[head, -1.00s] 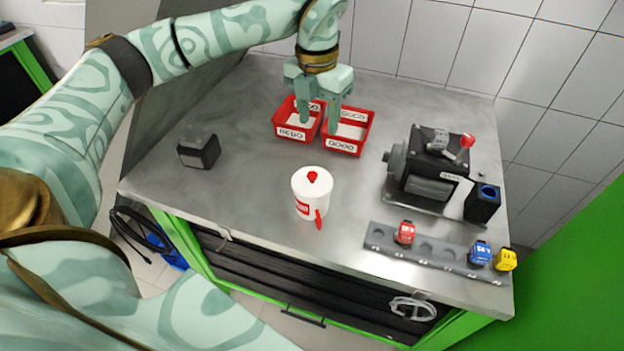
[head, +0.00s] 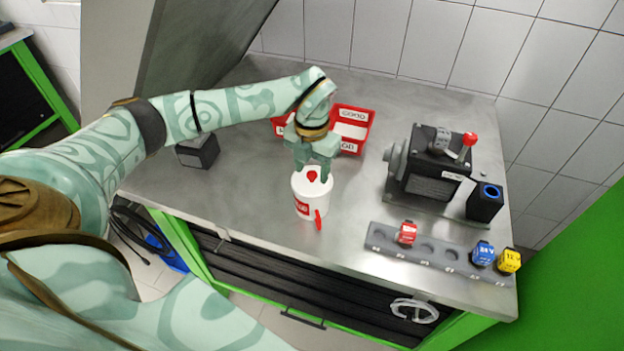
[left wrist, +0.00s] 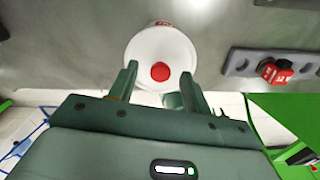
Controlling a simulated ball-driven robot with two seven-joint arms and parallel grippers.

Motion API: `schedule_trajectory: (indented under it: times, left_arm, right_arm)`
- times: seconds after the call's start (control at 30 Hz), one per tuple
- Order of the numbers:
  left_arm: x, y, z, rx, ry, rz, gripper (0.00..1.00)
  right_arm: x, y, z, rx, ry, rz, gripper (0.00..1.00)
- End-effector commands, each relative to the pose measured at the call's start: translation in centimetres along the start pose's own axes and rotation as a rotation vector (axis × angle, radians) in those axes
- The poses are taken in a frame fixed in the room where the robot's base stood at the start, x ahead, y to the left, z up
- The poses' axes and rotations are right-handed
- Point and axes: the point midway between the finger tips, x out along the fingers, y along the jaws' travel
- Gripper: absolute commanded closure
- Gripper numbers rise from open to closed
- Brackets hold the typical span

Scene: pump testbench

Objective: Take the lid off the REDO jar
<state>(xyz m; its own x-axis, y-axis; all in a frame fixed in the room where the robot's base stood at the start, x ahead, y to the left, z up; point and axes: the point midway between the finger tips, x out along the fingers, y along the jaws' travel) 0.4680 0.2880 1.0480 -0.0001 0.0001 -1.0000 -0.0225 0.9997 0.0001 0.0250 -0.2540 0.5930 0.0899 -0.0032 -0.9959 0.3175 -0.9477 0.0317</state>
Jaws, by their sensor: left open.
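The REDO jar (head: 306,204) is white with a red label and stands upright near the table's front edge. Its white lid with a red knob (head: 312,176) is on top. A red handle-like piece (head: 318,220) is at its front. My left gripper (head: 313,172) is open, its fingers pointing down at the lid around the knob. In the left wrist view the lid (left wrist: 144,52) and its red knob (left wrist: 160,72) show just beyond the two open fingertips (left wrist: 158,72). I cannot tell whether the fingers touch anything. My right gripper is not in view.
Two red bins (head: 352,116) stand behind the gripper, partly hidden by it. A dark cube (head: 198,151) sits at left. A pump unit (head: 430,170) and a black cup (head: 484,203) stand at right. A grey rack (head: 436,256) with red, blue and yellow blocks lies along the front right.

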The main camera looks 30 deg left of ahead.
Motion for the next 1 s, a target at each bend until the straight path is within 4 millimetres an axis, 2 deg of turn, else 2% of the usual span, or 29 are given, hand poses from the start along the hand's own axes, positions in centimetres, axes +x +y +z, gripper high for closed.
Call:
schedule_trajectory:
  times: [0.07, 0.27, 0.37, 0.4, 0.43, 0.8, 0.93, 1.0]
  left_arm:
    - [0.6, 0.0, -0.1, -0.001, 0.002, 0.000, 0.52]
    - [0.6, 0.0, 0.0, 0.000, 0.000, 0.000, 0.52]
    - [0.6, 0.0, 0.0, 0.000, 0.000, 0.000, 0.77]
    - [0.6, 0.0, 0.0, 0.000, 0.000, 0.000, 0.88]
    - [0.6, 0.0, 0.0, 0.000, 0.000, 0.000, 0.92]
    - [0.2, 0.0, 0.0, 0.000, -0.001, 0.000, 0.93]
    - [-1.0, 0.0, 0.1, 0.002, -0.005, 0.000, 0.93]
    - [-2.3, 0.0, 0.1, 0.001, -0.005, 0.000, 0.93]
  right_arm:
    - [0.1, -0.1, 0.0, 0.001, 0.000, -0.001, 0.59]
    - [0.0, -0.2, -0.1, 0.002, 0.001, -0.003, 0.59]
    - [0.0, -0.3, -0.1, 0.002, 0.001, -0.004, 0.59]
    - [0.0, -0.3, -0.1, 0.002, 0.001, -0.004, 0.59]
    - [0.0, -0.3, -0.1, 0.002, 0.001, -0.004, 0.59]
    - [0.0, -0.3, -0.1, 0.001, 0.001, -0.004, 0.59]
    - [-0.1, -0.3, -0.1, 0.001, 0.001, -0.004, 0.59]
    - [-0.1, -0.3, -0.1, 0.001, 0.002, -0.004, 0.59]
